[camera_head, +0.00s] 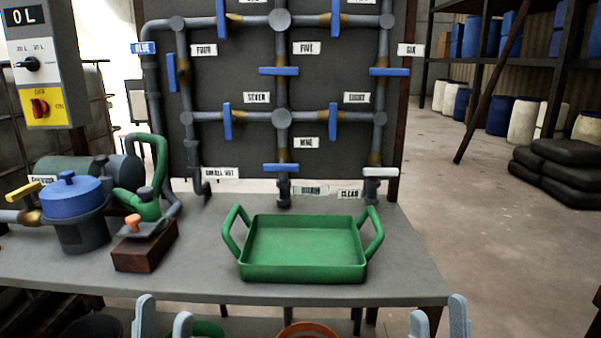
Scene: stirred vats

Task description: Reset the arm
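My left gripper (164,321) shows at the bottom edge, left of centre, with two pale grey fingertips standing apart. It is open, with nothing seen between its fingers. My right gripper (438,320) shows at the bottom edge, right of centre, also with two separate fingertips. It is open and looks empty. Both grippers are in front of the near edge of the grey table (410,262). The rest of both arms is out of view.
A green two-handled tray (303,273) sits on the table. At left are a blue-lidded pot (72,200), a green hand pump (146,207) and a control box (41,66). A pipe board (235,80) with blue valve handles stands behind. An orange-rimmed container (308,329) is below the table edge.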

